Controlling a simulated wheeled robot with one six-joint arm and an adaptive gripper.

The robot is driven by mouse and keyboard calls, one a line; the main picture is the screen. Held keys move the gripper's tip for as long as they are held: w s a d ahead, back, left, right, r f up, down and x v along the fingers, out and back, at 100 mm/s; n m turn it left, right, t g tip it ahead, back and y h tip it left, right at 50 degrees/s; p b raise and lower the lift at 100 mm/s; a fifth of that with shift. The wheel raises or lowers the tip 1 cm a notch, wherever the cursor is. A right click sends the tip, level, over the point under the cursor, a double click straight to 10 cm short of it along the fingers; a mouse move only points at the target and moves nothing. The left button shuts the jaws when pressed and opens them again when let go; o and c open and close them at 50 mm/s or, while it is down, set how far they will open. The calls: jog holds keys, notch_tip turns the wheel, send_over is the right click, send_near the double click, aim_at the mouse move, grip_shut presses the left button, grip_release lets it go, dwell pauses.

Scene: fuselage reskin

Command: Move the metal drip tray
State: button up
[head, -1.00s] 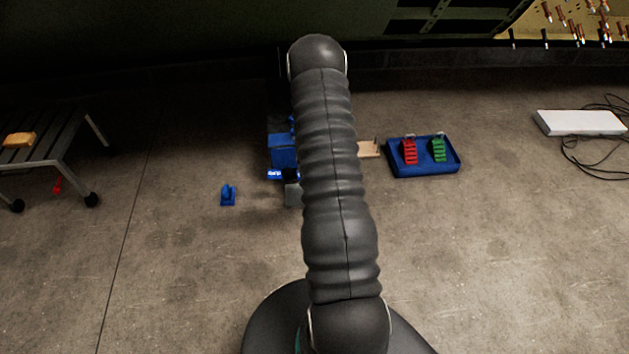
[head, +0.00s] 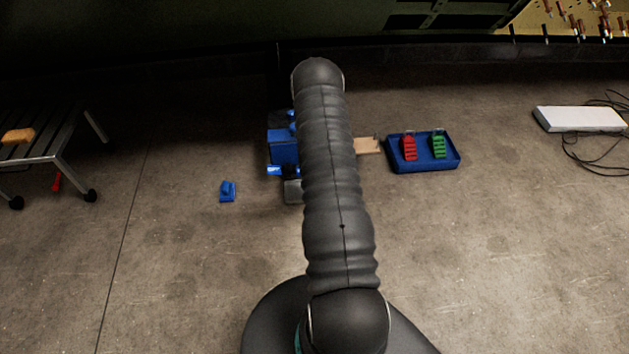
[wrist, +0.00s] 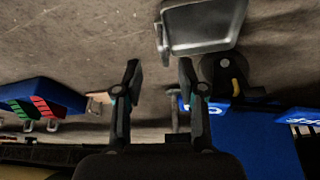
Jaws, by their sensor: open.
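The metal drip tray (wrist: 200,27) is a grey, shallow, rounded-corner pan at the top of the wrist view, on the concrete floor. In the head view only a grey part of it (head: 293,191) shows left of my arm; the rest is hidden behind the arm. My gripper (wrist: 160,68) is open and empty. Its fingertips are apart from the tray, which lies above and to the right of them in the wrist view. The gripper is hidden behind my arm in the head view.
Blue equipment (head: 283,148) stands close to the tray. A blue bin (head: 424,166) holds red and green pieces, with a wooden piece (head: 368,146) beside it. A small blue object (head: 228,191) lies left. A wheeled bench (head: 45,155) stands far left. The front floor is clear.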

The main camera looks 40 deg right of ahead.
jog(key=x, duration=0.6)
jog(key=shift+d+f, duration=0.15)
jog(key=shift+f, duration=0.15)
jog(key=shift+w, duration=0.1)
grip_shut()
